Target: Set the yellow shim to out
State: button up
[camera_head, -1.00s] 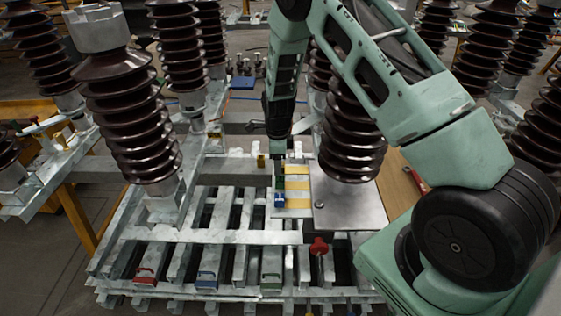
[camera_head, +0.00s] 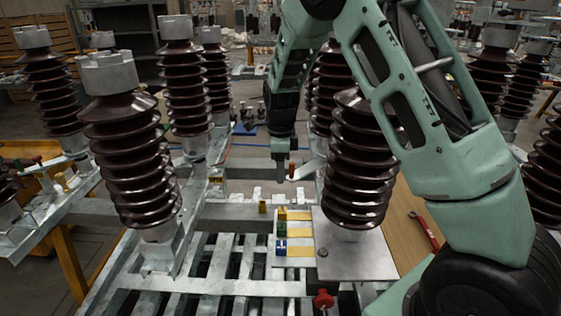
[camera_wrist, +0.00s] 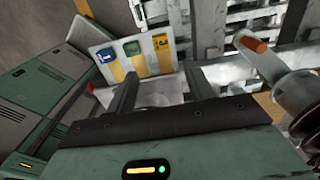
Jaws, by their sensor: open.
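The yellow shim (camera_head: 282,214) is a small block at the far end of a pale plate (camera_head: 265,250), in line with a green block (camera_head: 281,230) and a blue block (camera_head: 281,247). Each block has a yellow strip to its right. In the wrist view, the yellow shim (camera_wrist: 160,43) is the rightmost of the three blocks, beyond my fingertips. My gripper (camera_head: 281,172) is above and beyond the plate, apart from the blocks. In the wrist view, my gripper (camera_wrist: 162,76) is open, with nothing held between its fingers.
A large brown insulator (camera_head: 360,160) stands close right of my gripper on a grey metal plate (camera_head: 350,255). Another insulator (camera_head: 130,160) stands at left. A red knob (camera_head: 323,299) is near the front. Another small yellow block (camera_head: 262,206) sits on the beam left of the plate.

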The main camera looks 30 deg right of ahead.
jog(key=shift+r, duration=1.45)
